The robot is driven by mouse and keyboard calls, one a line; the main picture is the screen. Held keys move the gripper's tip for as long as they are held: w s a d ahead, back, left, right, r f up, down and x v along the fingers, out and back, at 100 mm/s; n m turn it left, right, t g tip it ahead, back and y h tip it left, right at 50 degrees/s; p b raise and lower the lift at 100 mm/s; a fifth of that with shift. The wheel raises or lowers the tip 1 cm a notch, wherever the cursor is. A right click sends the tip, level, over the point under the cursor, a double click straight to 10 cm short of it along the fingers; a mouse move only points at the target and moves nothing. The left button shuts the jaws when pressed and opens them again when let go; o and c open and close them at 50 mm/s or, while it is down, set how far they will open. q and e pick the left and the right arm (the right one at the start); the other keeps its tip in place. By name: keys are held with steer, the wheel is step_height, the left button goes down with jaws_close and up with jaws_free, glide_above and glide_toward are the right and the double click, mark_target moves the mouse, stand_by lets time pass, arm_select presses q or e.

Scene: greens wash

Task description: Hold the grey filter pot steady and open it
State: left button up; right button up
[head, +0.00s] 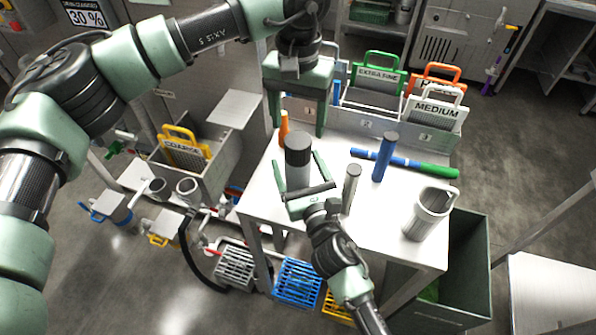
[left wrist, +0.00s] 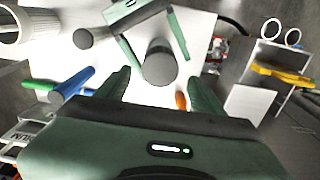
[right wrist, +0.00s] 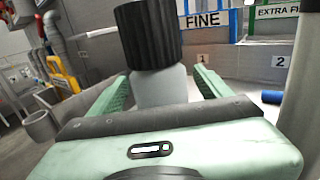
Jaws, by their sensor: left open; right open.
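The grey filter pot (head: 297,178) stands upright on the white table, with a black ribbed cap (head: 298,143) on top. In the right wrist view the cap (right wrist: 148,35) sits on the pale grey body (right wrist: 160,86). My right gripper (head: 301,165) is open, its fingers on either side of the pot body; I cannot tell whether they touch it. My left gripper (head: 297,130) is open and points down from above, behind the cap in the head view. In the left wrist view the cap (left wrist: 159,58) lies just beyond its open fingers.
A slim grey cylinder (head: 350,187), a blue cylinder (head: 384,158) and a blue-green tube (head: 430,170) are right of the pot. A metal jug (head: 430,217) stands near the right edge. An orange item (head: 284,127) is close behind the pot. A rack of labelled screens (head: 400,125) lines the back.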

mark_target(298, 140)
jaws_close()
arm_select(q)
steer(key=m, duration=0.3)
steer(key=shift+m, duration=0.4)
steer(key=shift+f+m, duration=0.2)
steer(key=shift+m, duration=0.1)
step_height(298, 140, down, 8)
steer(key=shift+r, duration=0.15)
